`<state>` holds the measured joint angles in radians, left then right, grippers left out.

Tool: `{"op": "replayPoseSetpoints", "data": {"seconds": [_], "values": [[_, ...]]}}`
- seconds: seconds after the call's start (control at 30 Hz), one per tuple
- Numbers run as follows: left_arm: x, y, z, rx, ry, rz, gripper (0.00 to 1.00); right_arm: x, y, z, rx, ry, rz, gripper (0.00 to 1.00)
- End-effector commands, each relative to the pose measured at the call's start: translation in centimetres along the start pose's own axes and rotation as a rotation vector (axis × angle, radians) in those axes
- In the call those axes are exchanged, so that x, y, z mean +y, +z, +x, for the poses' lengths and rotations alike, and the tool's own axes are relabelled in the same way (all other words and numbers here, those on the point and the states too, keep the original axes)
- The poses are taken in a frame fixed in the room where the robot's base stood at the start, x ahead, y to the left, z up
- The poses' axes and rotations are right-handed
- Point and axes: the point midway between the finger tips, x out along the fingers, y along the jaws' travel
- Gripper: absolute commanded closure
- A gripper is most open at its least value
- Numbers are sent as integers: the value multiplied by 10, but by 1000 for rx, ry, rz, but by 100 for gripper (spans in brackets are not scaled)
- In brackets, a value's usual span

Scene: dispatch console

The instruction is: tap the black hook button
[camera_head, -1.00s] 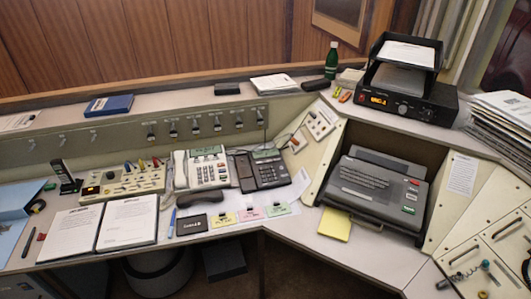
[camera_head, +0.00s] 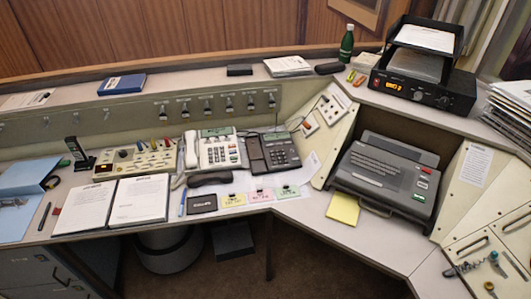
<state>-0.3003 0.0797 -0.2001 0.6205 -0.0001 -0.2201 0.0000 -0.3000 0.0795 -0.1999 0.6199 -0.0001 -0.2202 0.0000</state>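I cannot pick out the black hook button for certain at this size. A black desk phone (camera_head: 281,150) stands on the desk near the middle of the head view, with a dark handset (camera_head: 256,154) along its left side. A white phone (camera_head: 219,152) stands left of it, with a pale handset (camera_head: 190,150) on its left side. A separate black handset (camera_head: 211,179) lies on the desk in front of the white phone. Neither of my grippers shows in the head view.
A switch panel (camera_head: 147,160), open booklets (camera_head: 139,200) and coloured cards (camera_head: 261,195) lie around the phones. A large dark console machine (camera_head: 385,173) stands right. A radio (camera_head: 423,90) and green bottle (camera_head: 347,44) sit on the upper ledge. Bare desk (camera_head: 310,211) shows at front.

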Motion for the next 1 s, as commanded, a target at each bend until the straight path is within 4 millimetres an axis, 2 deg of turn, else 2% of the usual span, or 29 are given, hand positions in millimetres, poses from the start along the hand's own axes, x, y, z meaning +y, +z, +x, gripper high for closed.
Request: {"op": "replayPoseSetpoints", "data": {"seconds": [0.03, 0.1, 1.0], "values": [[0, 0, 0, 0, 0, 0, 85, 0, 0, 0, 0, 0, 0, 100], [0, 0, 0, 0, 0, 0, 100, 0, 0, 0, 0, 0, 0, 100], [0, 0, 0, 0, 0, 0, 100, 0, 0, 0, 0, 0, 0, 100]]}}
